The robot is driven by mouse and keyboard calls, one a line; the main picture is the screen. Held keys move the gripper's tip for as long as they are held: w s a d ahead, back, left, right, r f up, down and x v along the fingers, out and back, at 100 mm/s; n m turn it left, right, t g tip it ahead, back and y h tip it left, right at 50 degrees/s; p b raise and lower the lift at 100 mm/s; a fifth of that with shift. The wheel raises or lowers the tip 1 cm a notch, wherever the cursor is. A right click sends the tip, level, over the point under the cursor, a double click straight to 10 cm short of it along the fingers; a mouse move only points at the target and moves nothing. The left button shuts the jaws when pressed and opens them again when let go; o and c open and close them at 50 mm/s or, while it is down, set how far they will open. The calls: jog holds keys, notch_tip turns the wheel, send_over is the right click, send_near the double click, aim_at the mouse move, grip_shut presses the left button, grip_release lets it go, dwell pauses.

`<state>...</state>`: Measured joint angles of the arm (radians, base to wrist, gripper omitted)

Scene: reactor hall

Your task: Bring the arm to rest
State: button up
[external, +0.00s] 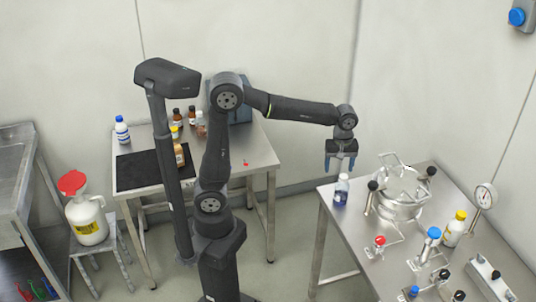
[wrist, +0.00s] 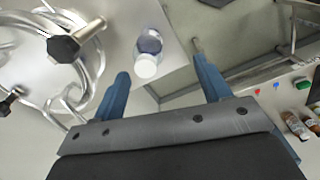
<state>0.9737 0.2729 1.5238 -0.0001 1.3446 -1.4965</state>
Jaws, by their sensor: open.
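My gripper (external: 341,163) is at the end of my outstretched arm, pointing down near the left back corner of the right steel table. Its blue fingers are apart and empty. In the wrist view my gripper (wrist: 160,85) shows with its fingers spread wide. A small clear bottle with a white cap and blue contents (external: 341,190) stands upright just below the fingers. It also shows in the wrist view (wrist: 149,52), between the fingertips and beyond them, not gripped.
The right steel table (external: 334,222) carries a round steel vessel (external: 400,195), several valves, a gauge (external: 484,196) and a yellow-capped bottle (external: 454,229). The back table (external: 240,150) holds several bottles and a black mat (external: 146,169). A white jug (external: 87,220) stands on a stool at left.

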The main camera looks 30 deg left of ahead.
jog(key=w+a+f+n, duration=0.3)
jog(key=w+a+n, duration=0.3)
jog(key=w+a, duration=1.8)
jog(key=a, duration=0.3)
jog(key=shift+w, duration=0.2)
